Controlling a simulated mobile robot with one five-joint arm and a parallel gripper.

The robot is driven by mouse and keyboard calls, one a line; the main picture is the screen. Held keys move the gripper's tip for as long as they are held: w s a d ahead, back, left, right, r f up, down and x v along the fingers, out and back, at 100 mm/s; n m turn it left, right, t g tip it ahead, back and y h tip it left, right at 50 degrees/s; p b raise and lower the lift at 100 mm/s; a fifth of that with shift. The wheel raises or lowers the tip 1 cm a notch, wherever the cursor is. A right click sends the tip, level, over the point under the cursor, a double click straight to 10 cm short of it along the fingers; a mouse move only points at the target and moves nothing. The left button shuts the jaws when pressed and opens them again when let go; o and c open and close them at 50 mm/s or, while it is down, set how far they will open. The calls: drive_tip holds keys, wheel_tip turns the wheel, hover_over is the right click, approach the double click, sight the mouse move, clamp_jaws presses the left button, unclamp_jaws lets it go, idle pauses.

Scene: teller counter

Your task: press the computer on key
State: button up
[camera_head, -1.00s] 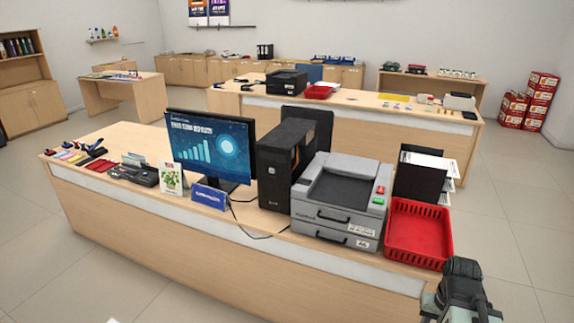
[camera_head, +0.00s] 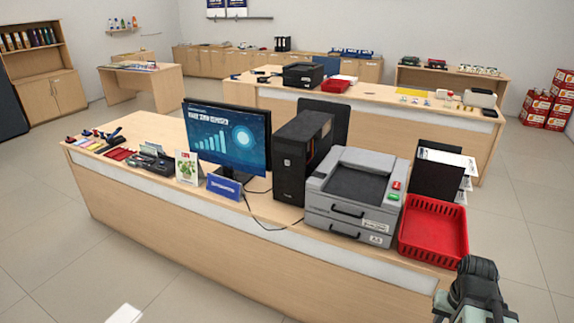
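The computer is a black upright tower (camera_head: 292,165) on the near counter (camera_head: 115,190). It stands between the monitor (camera_head: 226,138) and a grey printer-like machine (camera_head: 352,193). A small light mark shows on the upper part of its narrow front face; I cannot make out which spot is the on key. The monitor is lit with a blue bar chart. Part of my arm shows at the bottom right edge, to the right of and nearer than the tower. My gripper's fingertips are not in view.
A red basket (camera_head: 434,232) and a black file holder (camera_head: 436,178) stand right of the grey machine. A blue sign (camera_head: 225,187) and a plant card (camera_head: 188,168) stand by the monitor. A cable runs along the counter top.

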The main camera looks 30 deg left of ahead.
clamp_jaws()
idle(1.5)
